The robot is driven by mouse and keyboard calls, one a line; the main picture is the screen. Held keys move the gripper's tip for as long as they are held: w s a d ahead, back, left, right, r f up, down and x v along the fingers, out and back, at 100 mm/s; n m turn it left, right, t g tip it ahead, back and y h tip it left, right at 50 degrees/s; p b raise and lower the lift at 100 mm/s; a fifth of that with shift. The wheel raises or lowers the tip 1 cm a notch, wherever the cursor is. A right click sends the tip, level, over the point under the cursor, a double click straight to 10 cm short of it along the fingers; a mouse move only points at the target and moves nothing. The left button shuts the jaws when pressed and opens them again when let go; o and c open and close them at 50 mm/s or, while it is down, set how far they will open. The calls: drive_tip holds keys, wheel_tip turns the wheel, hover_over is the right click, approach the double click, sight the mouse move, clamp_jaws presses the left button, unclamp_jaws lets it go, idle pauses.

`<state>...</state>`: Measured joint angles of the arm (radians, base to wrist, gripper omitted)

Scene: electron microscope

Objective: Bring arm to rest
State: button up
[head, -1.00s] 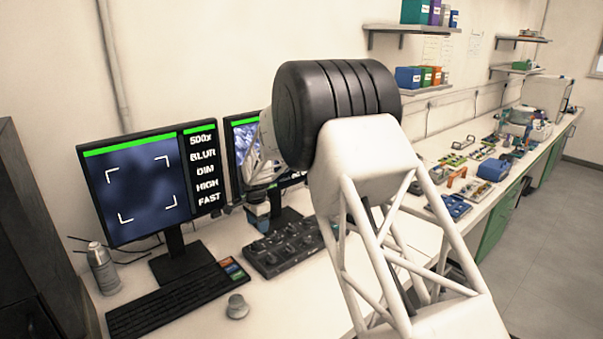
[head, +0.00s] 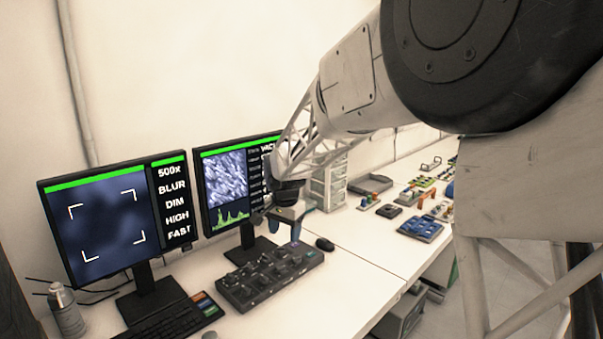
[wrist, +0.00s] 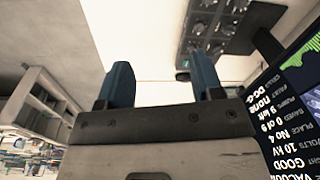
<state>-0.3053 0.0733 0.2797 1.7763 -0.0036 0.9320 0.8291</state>
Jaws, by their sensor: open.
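My gripper (head: 293,222) hangs in front of the right-hand monitor, above the bench and close to the far end of the black control panel. In the wrist view its two blue fingers (wrist: 162,85) stand wide apart with nothing between them. The gripper is open and empty. My arm reaches in from the right of the head view, and its large links cover much of the right side there.
The left monitor (head: 104,222) reads BLUR and DIM. The right monitor (head: 226,178) stands close to my gripper. The knobbed control panel (head: 268,277), keyboard (head: 170,318) and mouse (head: 325,244) lie on the bench. A blue tray (head: 420,228) sits farther right.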

drive_tip(key=s+d+r+n, duration=0.1)
drive_tip(key=s+d+r, duration=0.3)
drive_tip(key=s+d, duration=0.5)
drive_tip(key=s+d+r+n, duration=0.2)
drive_tip(key=s+d+r, duration=0.3)
drive_tip(key=s, duration=0.7)
drive_tip(key=s+d+f+n, duration=0.1)
drive_tip(key=s+d, duration=0.2)
drive_tip(key=s, duration=0.4)
drive_tip(key=s+d+f+n+t, duration=0.1)
drive_tip(key=s+d+f, duration=0.1)
drive_tip(key=s, duration=0.5)
drive_tip(key=s+d+f, duration=0.1)
drive_tip(key=s+d, duration=0.3)
drive_tip(key=s, duration=0.3)
drive_tip(key=shift+s+f+n+t, duration=0.3)
drive_tip(key=shift+s+n, duration=0.05)
drive_tip(key=shift+n, duration=0.05)
drive_tip(key=shift+c, duration=0.2)
